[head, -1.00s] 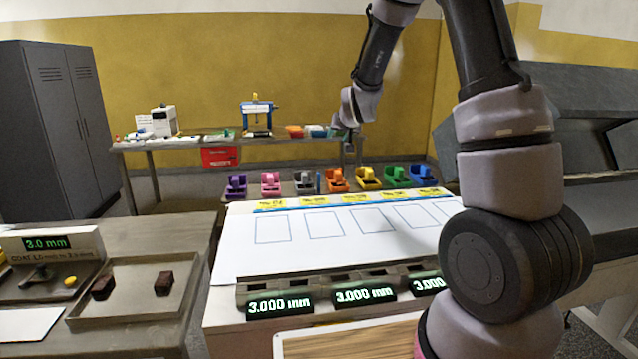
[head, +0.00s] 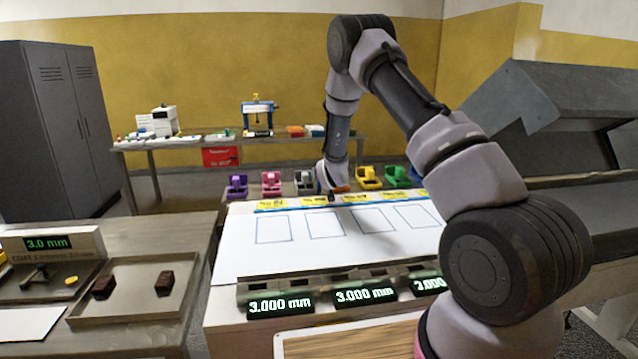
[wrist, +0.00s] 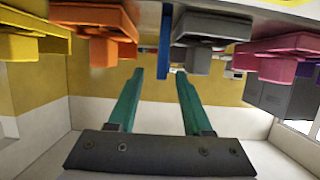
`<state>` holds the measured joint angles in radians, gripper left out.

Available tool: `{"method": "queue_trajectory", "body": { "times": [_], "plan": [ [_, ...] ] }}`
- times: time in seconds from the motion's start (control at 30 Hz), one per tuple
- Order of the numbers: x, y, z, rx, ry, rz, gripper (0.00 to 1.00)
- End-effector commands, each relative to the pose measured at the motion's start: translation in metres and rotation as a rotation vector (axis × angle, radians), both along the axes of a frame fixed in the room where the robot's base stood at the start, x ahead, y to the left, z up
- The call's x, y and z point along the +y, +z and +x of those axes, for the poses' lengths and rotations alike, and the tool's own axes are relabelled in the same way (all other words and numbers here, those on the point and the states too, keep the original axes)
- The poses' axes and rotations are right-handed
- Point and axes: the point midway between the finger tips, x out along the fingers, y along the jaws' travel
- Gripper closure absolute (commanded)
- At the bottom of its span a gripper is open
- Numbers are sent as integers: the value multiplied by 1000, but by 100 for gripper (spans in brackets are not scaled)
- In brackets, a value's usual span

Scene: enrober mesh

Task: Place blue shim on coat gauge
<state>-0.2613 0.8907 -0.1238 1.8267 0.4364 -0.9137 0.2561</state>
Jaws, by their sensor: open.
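A narrow upright blue strip, which looks like the blue shim (wrist: 165,42), stands between the orange and grey holders in the wrist view. My gripper (wrist: 160,74) is open, its two green fingers pointing at the strip. The strip's end shows between the fingertips in the picture; I cannot tell whether it is within their reach. In the head view my gripper (head: 332,195) is over the far edge of the white table and hides the strip. The coat gauge (head: 50,246), with a "3.0 mm" display, stands on the left bench with a small yellow disc at its front.
Coloured holders, such as pink (head: 271,183), grey (head: 304,181) and yellow (head: 369,177), line the far edge, close on both sides of my gripper. A tray (head: 125,312) with two dark blocks is on the left bench. The white table top (head: 235,250) is mostly clear.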

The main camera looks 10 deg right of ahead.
Motion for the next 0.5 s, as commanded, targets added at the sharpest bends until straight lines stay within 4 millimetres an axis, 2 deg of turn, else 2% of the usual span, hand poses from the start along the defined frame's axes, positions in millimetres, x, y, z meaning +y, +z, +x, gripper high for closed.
{"method": "queue_trajectory", "body": {
  "times": [0.3,0.5],
  "plan": [
    [1,-16,40,1,-1,0,50],
    [1,-18,48,1,-1,0,50]
  ]
}}
